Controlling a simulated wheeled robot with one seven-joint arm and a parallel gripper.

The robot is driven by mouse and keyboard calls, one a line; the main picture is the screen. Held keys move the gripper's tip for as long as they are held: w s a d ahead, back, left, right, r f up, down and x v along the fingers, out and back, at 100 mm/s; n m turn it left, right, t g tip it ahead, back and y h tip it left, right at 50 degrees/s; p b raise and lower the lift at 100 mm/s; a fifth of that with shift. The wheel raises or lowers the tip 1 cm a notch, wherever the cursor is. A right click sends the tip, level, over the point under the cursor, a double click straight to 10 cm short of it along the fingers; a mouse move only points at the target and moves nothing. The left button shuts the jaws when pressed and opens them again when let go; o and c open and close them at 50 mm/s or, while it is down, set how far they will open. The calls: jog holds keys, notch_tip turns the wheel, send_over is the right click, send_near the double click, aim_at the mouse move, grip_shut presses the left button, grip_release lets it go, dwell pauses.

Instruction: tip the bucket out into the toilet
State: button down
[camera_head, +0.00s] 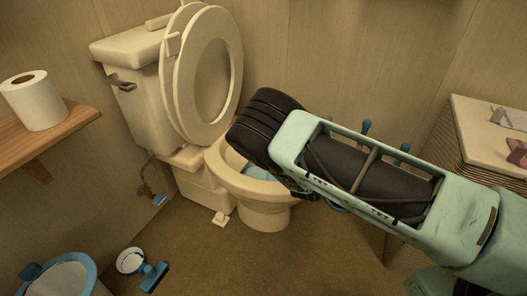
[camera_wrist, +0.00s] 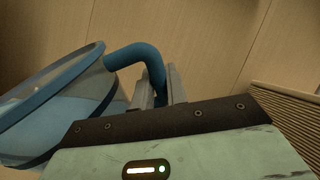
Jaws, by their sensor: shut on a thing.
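The blue bucket (camera_wrist: 88,98) is in the left of the wrist view, tilted, with its open rim facing up and left. Its thick curved blue handle runs to my gripper (camera_wrist: 161,88), which is shut on it. The toilet (camera_head: 245,185) stands in the middle of the head view. Its lid and seat are raised and blue shows inside the bowl. My arm reaches in from the right and covers the bowl's right side. My gripper and most of the bucket are hidden behind it in the head view. I cannot tell how the bucket lies over the bowl.
A wooden shelf (camera_head: 60,128) with a paper roll (camera_head: 33,101) is at the left. A blue-rimmed container (camera_head: 62,272) and a blue-and-white item (camera_head: 143,268) stand on the floor at lower left. A pale ribbed-sided unit (camera_head: 485,125) is at the right. Bare floor lies before the toilet.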

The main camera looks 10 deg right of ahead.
jog(key=shift+w+a+r+n+t+b, duration=0.1)
jog(key=shift+a+r+n+t+b, duration=0.35)
jog(key=shift+a+n+b, duration=0.35)
dwell(1.0)
jog(key=shift+a+r+n+t+y, duration=0.75)
jog(key=shift+r+n+t, duration=0.15)
jog(key=shift+n, duration=0.5)
jog(key=shift+w+a+r+n+t+y+b, duration=0.15)
jog(key=shift+a+n+t+y+b, duration=0.25)
jog(key=shift+a+n+b, duration=0.3)
jog(key=shift+w+a+r+n+t+y+b, duration=0.1)
jog(key=shift+a+n+t+y+b, duration=0.2)
jog(key=shift+n+y+b, duration=0.35)
